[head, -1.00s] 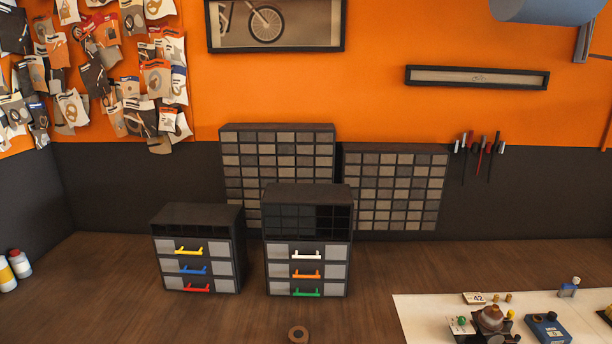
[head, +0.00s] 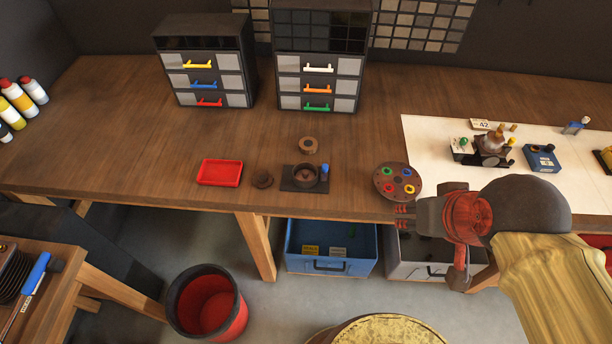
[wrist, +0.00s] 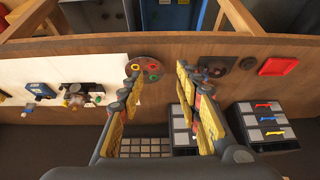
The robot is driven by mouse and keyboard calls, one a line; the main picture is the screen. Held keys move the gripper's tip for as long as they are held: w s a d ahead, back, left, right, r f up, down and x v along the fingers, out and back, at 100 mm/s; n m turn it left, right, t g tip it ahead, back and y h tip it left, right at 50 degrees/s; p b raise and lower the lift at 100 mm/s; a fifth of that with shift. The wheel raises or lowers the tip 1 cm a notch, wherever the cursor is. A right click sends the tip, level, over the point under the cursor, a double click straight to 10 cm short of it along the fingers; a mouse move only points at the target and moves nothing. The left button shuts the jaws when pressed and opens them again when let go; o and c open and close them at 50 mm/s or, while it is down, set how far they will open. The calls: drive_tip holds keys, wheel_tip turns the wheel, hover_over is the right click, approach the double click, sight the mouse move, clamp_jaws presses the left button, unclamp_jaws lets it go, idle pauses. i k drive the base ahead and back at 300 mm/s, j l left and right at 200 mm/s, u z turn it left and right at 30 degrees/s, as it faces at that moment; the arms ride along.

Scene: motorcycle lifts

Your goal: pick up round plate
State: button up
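The round plate (head: 394,194) is a brown disc with red, green, yellow and blue rings on it. It lies near the front edge of the wooden workbench, left of the white mat. In the wrist view the round plate (wrist: 147,64) shows beyond the fingertips, partly behind the left finger. My gripper (head: 402,215) is close to the bench's front edge, just in front of the plate in the head view. In the wrist view my gripper (wrist: 160,70) has its two fingers apart with nothing between them.
A white mat (head: 430,150) with small devices is right. Drawer cabinets (head: 205,75) stand behind. Bins (head: 330,272) sit below.

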sight(304, 175)
drive_tip(key=i+l, duration=0.1)
drive_tip(key=i, duration=0.5)
drive_tip(key=i+u, duration=0.1)
drive_tip(key=u, duration=1.55)
